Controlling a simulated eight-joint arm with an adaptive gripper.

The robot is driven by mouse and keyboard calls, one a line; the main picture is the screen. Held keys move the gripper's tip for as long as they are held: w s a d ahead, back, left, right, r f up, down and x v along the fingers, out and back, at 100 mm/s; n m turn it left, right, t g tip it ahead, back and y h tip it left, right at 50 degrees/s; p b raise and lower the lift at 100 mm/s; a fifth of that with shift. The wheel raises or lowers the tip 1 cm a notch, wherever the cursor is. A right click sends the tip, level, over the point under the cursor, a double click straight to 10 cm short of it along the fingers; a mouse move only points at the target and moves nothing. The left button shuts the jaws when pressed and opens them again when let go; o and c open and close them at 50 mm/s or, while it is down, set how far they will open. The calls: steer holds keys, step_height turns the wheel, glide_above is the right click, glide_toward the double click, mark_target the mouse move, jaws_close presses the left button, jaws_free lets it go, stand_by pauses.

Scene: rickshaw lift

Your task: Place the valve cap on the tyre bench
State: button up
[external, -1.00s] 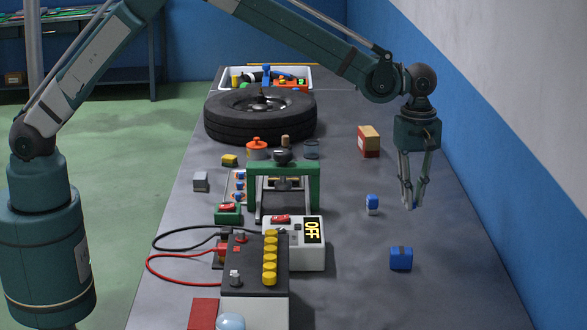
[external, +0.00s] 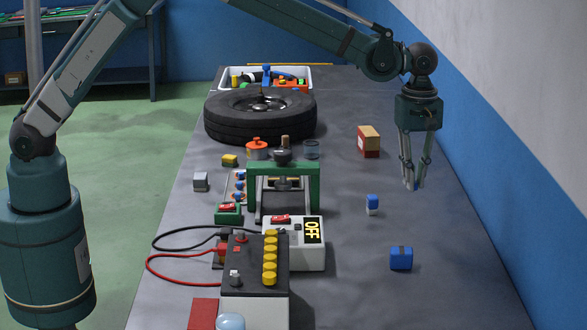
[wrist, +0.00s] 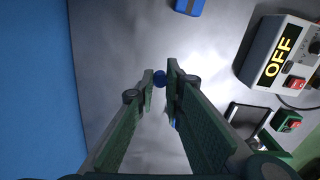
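My gripper (external: 412,186) hangs above the right side of the grey bench (external: 455,285). A small round blue cap, likely the valve cap (wrist: 160,78), sits between its fingertips in the wrist view. The fingers look closed on it, and it is clear of the bench surface. A black tyre (external: 225,125) lies flat at the far left of the bench. A small blue-and-white bottle (external: 372,205) stands a little left of and nearer than the gripper; in the wrist view a finger mostly hides it.
A blue box (external: 401,259) lies nearer on the right. A red-and-tan box (external: 369,142) stands beyond the gripper. A green stand (external: 312,185), a white box reading OFF (external: 308,258) and a battery (external: 250,262) fill the middle. The blue wall (wrist: 30,90) borders the right side.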

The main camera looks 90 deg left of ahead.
steer(key=shift+n, duration=0.4)
steer(key=s+a+r, duration=0.1)
steer(key=s+a, duration=0.5)
steer(key=s, duration=0.2)
steer(key=s+a+r+b, duration=0.1)
steer(key=s+a+r, duration=0.1)
steer(key=s+a, duration=0.5)
steer(key=s+a+r, duration=0.1)
steer(key=s+a, duration=0.5)
steer(key=s, duration=0.4)
steer(key=shift+s+a+r, duration=0.25)
steer(key=shift+s+r, duration=0.05)
steer(key=s+a+f+b, duration=0.1)
steer(key=s+a+f, duration=0.1)
steer(key=s, duration=1.5)
steer(key=s+a+f+b, duration=0.1)
steer(key=s+a+f, duration=0.15)
steer(key=s, duration=1.45)
steer(key=shift+n, duration=0.3)
step_height(320, 180, down, 5)
steer(key=shift+w+f+b, duration=0.1)
steer(key=shift+f+b, duration=0.4)
steer(key=shift+f, duration=2.4)
steer(key=shift+f, duration=0.15)
